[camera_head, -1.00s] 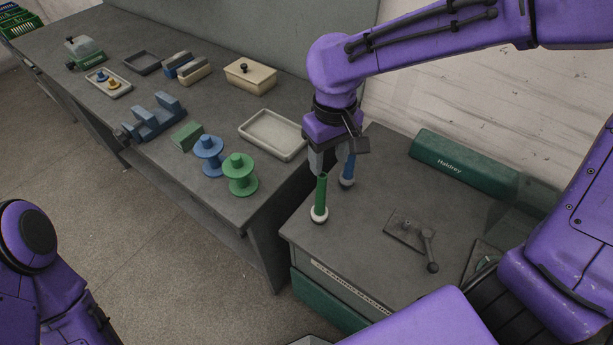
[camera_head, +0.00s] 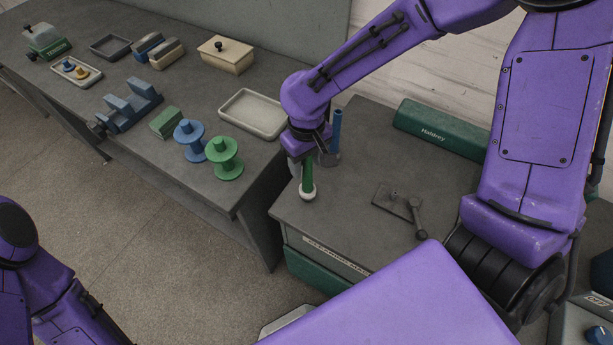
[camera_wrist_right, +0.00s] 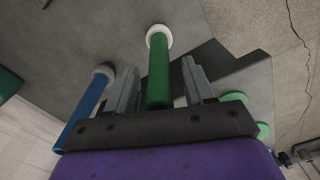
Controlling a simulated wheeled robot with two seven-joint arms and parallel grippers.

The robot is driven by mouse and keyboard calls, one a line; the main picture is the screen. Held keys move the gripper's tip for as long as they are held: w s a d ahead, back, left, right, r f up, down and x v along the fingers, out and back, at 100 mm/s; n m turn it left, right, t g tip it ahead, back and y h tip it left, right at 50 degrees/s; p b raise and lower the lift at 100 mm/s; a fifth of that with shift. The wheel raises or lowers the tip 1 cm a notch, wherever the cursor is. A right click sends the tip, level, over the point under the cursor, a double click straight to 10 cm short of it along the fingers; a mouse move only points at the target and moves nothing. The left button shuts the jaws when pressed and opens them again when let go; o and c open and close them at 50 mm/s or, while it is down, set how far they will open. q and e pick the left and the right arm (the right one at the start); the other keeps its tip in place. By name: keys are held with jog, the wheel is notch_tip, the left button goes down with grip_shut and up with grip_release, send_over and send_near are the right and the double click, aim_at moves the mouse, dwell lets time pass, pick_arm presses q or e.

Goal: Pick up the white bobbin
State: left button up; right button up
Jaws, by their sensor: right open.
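No separate white bobbin can be made out; the only white part here is a round pale ring (camera_head: 308,192) at the foot of a green rod (camera_head: 308,170) on the machine top. The ring also shows in the right wrist view (camera_wrist_right: 159,35). My right gripper (camera_wrist_right: 160,72) is open, its fingers on either side of the green rod, with no clear contact. In the head view the right gripper (camera_head: 308,155) hides the rod's top. A blue bobbin (camera_head: 190,135) and a green bobbin (camera_head: 224,158) stand on the long table. My left gripper is out of view.
A blue rod (camera_head: 336,130) stands close behind my right gripper. A cream tray (camera_head: 254,112) lies on the table near its right end. A lever (camera_head: 417,220) on a plate and a green housing (camera_head: 434,127) are on the machine top.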

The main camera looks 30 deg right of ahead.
grip_shut()
jog(key=shift+r, duration=0.1)
notch_tip(320, 180, up, 3)
jog(key=shift+f+b, duration=0.1)
jog(key=shift+b, duration=0.2)
jog(key=s+a+r+p, duration=0.3)
jog(key=a+r+p, duration=0.2)
jog(key=r, duration=0.3)
jog(key=s+a+r+p, duration=0.4)
jog(key=a+r+p, duration=0.1)
jog(key=a+r, duration=0.2)
jog(key=shift+s+r, duration=0.2)
jog(key=shift+r, duration=0.5)
jog(key=shift+f, duration=0.1)
